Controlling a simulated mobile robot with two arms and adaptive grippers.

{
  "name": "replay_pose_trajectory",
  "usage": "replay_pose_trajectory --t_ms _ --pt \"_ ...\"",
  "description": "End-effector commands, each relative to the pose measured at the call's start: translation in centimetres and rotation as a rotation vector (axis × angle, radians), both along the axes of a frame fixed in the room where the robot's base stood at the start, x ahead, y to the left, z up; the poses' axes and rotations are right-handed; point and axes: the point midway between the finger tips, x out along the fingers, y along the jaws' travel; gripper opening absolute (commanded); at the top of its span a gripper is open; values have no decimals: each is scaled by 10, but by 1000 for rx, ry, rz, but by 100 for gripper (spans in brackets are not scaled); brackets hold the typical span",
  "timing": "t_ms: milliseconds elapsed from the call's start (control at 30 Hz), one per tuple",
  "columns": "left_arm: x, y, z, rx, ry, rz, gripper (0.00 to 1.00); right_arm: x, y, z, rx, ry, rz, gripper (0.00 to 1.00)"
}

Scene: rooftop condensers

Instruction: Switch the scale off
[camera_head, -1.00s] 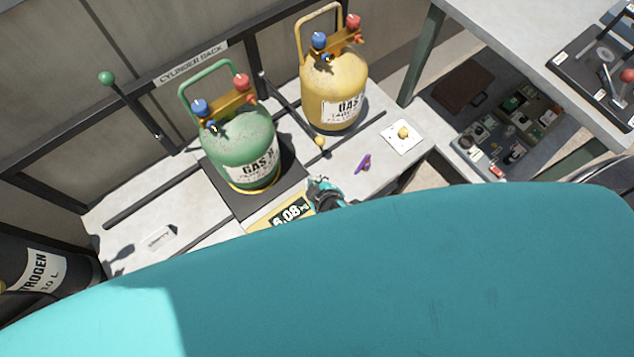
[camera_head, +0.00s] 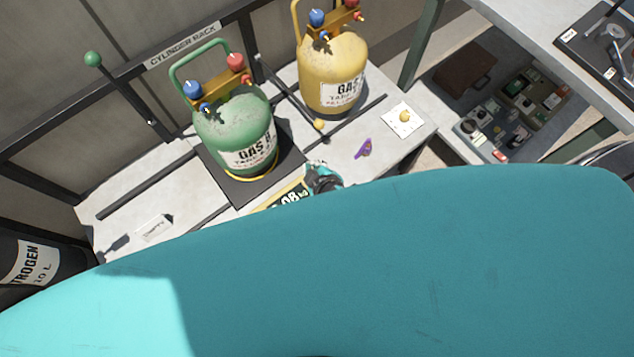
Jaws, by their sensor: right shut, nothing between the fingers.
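The scale is a dark square platform (camera_head: 228,190) on the bench with a yellow-edged display unit (camera_head: 288,198) at its front. The display is lit and part of its reading shows; my teal body covers the rest. A green gas cylinder (camera_head: 235,125) stands upright on the platform. My right gripper (camera_head: 318,170) is at the right end of the display unit, shut and empty. I cannot tell whether its fingertips touch the unit. Any switch there is hidden. My left gripper is not in view.
A yellow gas cylinder (camera_head: 332,75) stands behind to the right. A purple item (camera_head: 364,148) and a white plate with a yellow knob (camera_head: 403,119) lie right of the gripper. A black nitrogen cylinder (camera_head: 40,270) stands at the left. A green-balled lever (camera_head: 93,59) rises at the rack.

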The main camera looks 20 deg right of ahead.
Motion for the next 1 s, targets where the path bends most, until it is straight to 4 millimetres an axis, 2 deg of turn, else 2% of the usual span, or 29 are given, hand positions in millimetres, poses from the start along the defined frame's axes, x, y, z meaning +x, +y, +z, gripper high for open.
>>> replay_pose_trajectory --t_ms 33,200,400,1000 --pt "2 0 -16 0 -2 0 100 0 0 -15 1 -1 1 0" --pt "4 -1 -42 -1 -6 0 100 0 1 -37 1 -1 2 0" --pt "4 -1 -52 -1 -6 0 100 0 0 -54 0 0 0 0" --pt "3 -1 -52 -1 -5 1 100 0 0 -56 1 -1 1 0"
